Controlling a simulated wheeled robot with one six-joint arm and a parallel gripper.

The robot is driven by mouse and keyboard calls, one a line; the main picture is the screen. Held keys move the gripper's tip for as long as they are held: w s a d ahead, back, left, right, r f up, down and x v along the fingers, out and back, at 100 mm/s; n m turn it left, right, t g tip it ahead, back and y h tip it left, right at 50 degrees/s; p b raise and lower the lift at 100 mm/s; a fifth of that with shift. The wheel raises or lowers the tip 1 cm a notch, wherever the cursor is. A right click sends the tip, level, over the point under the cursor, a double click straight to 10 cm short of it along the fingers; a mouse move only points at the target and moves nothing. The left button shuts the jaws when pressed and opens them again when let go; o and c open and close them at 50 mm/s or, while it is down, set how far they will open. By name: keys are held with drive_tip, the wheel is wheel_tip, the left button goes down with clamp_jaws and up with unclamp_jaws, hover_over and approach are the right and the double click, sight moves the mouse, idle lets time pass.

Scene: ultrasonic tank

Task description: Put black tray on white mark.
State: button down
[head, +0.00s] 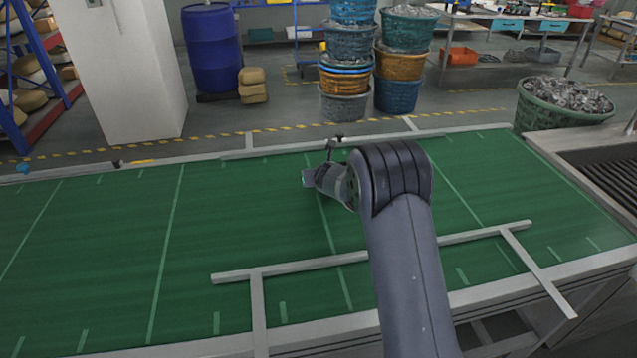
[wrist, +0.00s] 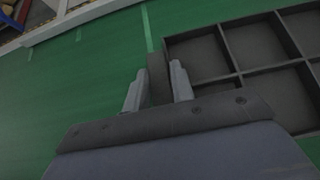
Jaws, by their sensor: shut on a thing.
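The black tray (wrist: 210,55), divided into several square compartments, shows at the right of the wrist view, on or just above the green belt; I cannot tell which. My gripper (wrist: 157,82) is shut on a dark upright piece at the tray's left edge, with one pale finger on each side. I cannot tell which is the white mark.
The green belt (head: 110,230) is clear to the left. A pale rail (head: 300,268) runs above the belt's near side, and another edges the far side. A green basket (head: 560,105) and a metal counter (head: 605,140) stand at the right. Stacked baskets stand behind.

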drive_tip(key=shift+f, duration=0.45)
drive_tip(key=shift+r, duration=0.1)
drive_tip(key=c, duration=1.2)
unclamp_jaws()
drive_tip(key=shift+s, duration=0.1)
drive_tip(key=b+v, duration=0.2)
drive_tip(key=v, duration=1)
